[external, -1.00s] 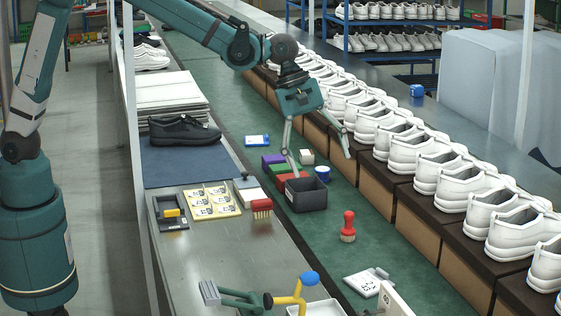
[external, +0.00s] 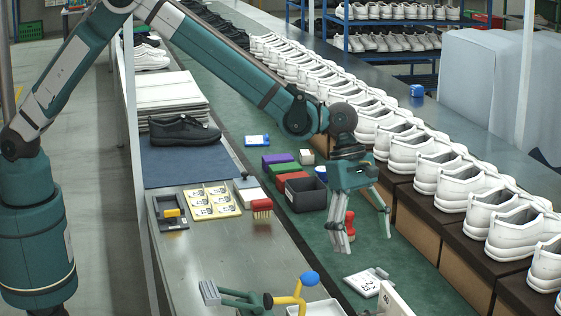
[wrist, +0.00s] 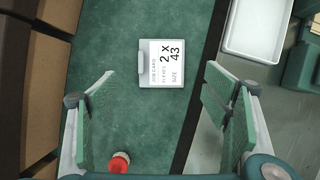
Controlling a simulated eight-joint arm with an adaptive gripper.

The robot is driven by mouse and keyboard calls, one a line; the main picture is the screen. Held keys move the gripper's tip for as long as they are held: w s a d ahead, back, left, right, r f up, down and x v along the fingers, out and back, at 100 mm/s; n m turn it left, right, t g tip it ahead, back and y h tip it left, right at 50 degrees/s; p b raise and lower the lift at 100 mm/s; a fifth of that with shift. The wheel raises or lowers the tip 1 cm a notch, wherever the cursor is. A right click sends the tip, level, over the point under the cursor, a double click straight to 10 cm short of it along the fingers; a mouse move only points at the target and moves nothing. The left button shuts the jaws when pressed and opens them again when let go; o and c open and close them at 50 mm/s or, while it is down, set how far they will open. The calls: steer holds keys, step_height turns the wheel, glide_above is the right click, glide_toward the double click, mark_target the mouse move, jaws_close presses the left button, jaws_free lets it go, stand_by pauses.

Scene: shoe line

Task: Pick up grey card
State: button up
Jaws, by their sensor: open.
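A job card with a pale grey holder and clip (external: 368,283) lies flat on the green belt, at the lower middle of the external view. The wrist view shows the card (wrist: 163,64) from above, printed "2 x" and "size 43". My gripper (external: 364,241) is open and empty above the belt, a little behind the card in the external view. In the wrist view the card lies beyond and between my spread fingers (wrist: 160,74), apart from both.
A red-handled tool (external: 350,226) stands on the belt, partly behind my fingers; it shows near my gripper in the wrist view (wrist: 119,163). A dark bin (external: 306,195) stands further back. White shoes (external: 460,187) line the right side. A white tray (wrist: 257,27) is beside the belt.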

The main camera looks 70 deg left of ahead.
mark_target(370, 282)
steer(key=shift+d+f, duration=0.3)
steer(key=shift+d, duration=0.05)
steer(key=shift+x, duration=1.3)
steer(key=shift+b+x, duration=1)
steer(key=shift+x, duration=1.6)
steer(key=shift+s, duration=0.1)
steer(key=c, duration=1)
